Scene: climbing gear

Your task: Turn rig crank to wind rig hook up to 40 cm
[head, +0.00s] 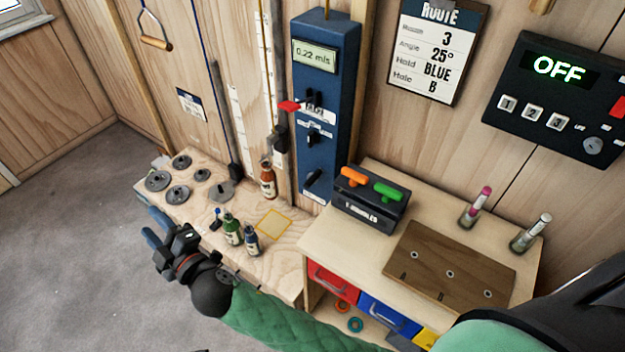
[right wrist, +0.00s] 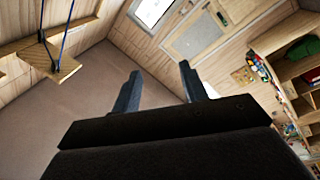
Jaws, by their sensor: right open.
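My right gripper (head: 155,228) is open and empty, held over the floor beside the left end of the low bench; its spread fingers also show in the right wrist view (right wrist: 159,68). A blue cord (head: 205,60) runs down the wall to a dark piece (head: 236,172) just above the bench, beside a white ruler strip (head: 237,125). I cannot tell whether that piece is the rig hook. I cannot make out the rig crank. A tall blue unit (head: 325,100) reads 0.22 m/s and has several dark knobs or levers. My left gripper is not in view.
The bench (head: 285,275) carries several grey discs (head: 158,181) and small bottles (head: 232,228). A cabinet (head: 330,245) with a dark box and a brown board (head: 450,265) stands to the right. Open floor (head: 80,240) lies left.

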